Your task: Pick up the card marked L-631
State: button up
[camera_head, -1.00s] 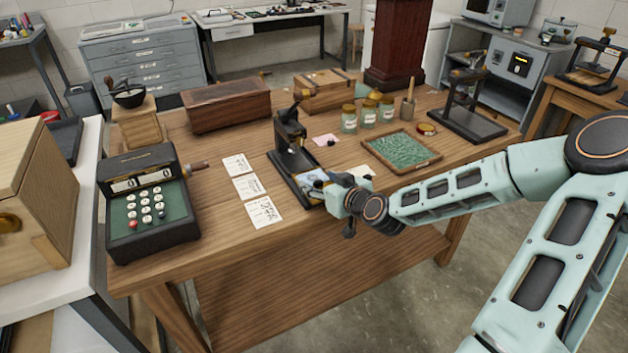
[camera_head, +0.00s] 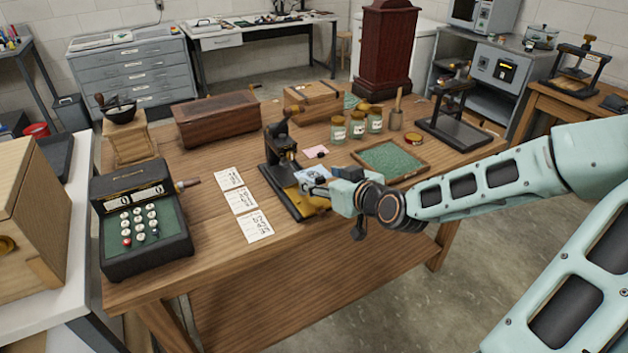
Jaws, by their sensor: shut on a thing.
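My gripper (camera_head: 322,189) is over the right side of a black hand press (camera_head: 279,154) on the wooden table. It is shut on a pale bluish card (camera_head: 312,174), which shows just beyond the fingers above the press base. The marking on this card cannot be read from here, and the fingers are partly hidden by the wrist. Three white cards lie in a slanting row left of the press: a far one (camera_head: 228,178), a middle one (camera_head: 240,200) and a near one (camera_head: 255,226). Their writing is too small to read surely. A pink card (camera_head: 316,151) lies behind the press.
Glass jars (camera_head: 356,125) and a green-filled tray (camera_head: 394,161) stand beyond my gripper. A black adding machine (camera_head: 142,220) is at the front left, and a wooden box (camera_head: 217,118) at the back left. The table's front middle (camera_head: 225,262) is clear.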

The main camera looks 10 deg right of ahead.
aim_at(322, 178)
jog(key=v, duration=0.4)
jog(key=shift+s+d, duration=0.25)
jog(key=shift+s, duration=0.1)
jog(key=b+v, duration=0.4)
jog(key=b, duration=0.2)
jog(key=shift+w+a+r+b, duration=0.1)
jog(key=shift+r+b, duration=0.05)
jog(key=shift+b, duration=0.15)
